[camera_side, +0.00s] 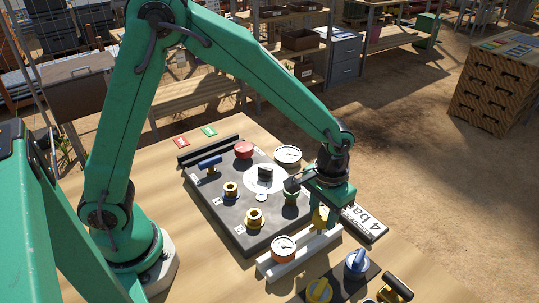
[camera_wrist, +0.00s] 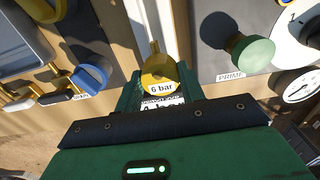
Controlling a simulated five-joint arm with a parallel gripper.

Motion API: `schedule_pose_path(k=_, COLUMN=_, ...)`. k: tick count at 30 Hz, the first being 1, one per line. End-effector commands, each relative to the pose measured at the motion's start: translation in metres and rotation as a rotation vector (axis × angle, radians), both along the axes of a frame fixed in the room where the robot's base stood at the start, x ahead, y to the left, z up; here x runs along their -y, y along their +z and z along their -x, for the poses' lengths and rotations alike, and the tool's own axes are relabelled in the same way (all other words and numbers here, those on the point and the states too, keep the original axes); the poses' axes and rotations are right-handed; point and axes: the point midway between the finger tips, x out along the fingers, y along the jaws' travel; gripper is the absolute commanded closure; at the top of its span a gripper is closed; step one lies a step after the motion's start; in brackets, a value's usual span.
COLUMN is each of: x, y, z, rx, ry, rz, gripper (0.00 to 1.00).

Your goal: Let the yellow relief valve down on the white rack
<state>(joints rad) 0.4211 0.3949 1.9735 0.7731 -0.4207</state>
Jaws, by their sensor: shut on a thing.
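The yellow relief valve (camera_side: 320,219) is held in my gripper (camera_side: 322,208) over the far end of the white rack (camera_side: 302,252). In the wrist view the valve (camera_wrist: 159,72) shows a round face marked "6 bar" between the fingers of my gripper (camera_wrist: 158,88), which is shut on it. Its stem points toward the white rack (camera_wrist: 143,22), a pale strip behind it. I cannot tell whether the valve touches the rack. An orange-rimmed gauge (camera_side: 283,247) stands on the near part of the rack.
A dark panel (camera_side: 225,222) with knobs, brass fittings and a green PRIME button (camera_wrist: 250,50) lies left of the rack. A dark plate with a blue knob (camera_side: 357,262) and a yellow knob (camera_side: 319,290) is at front right. A "4 bar" sign (camera_side: 366,222) lies behind.

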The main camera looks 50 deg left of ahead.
Motion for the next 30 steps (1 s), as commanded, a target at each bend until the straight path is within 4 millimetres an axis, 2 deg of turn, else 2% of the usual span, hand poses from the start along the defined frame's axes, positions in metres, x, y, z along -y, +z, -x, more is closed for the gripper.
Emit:
schedule_pose_path(k=13, x=0.0, y=-0.001, z=0.0, rx=0.0, ry=0.0, rz=0.0, gripper=1.0)
schedule_pose_path(k=30, x=0.0, y=-0.013, z=0.0, rx=0.0, ry=0.0, rz=0.0, gripper=1.0)
